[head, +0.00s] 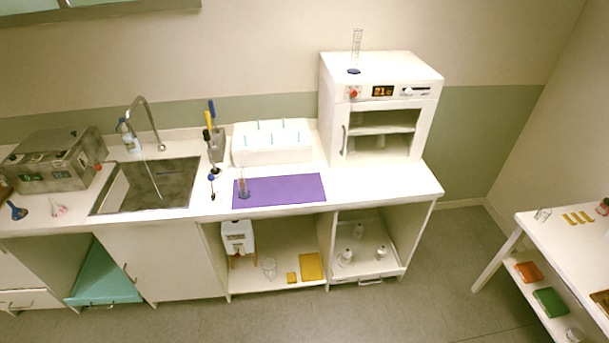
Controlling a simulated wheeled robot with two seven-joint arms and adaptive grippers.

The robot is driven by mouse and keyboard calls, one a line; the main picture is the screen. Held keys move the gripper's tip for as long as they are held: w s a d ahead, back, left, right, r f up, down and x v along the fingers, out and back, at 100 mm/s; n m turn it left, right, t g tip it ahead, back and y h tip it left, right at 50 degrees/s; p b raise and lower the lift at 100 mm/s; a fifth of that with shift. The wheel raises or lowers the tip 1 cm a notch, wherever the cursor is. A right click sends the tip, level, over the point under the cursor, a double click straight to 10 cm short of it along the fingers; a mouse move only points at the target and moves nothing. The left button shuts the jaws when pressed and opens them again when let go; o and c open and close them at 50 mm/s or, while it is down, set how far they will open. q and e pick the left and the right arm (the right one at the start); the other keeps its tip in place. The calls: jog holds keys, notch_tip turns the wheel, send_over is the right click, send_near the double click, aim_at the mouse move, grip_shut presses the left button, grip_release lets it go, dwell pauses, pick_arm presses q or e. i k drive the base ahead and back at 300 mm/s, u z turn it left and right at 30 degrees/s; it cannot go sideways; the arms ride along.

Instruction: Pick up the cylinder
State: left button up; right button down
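A second, similar clear cylinder with a blue base (243,187) stands at the left end of the purple mat (290,190) on the counter. The picture does not show which one the task means. Neither of my grippers is in the head view.
A sink with a tap (150,185) and a grey metal box (52,160) are on the left. A white rack (272,153) stands behind the mat. A white side table (580,240) is at right. Floor between is clear.

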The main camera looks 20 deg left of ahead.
aim_at(242, 193)
jog(key=z, duration=0.5)
jog(key=i, duration=1.35)
jog(key=u, duration=1)
jog(key=i, duration=0.45)
jog(key=u, duration=0.5)
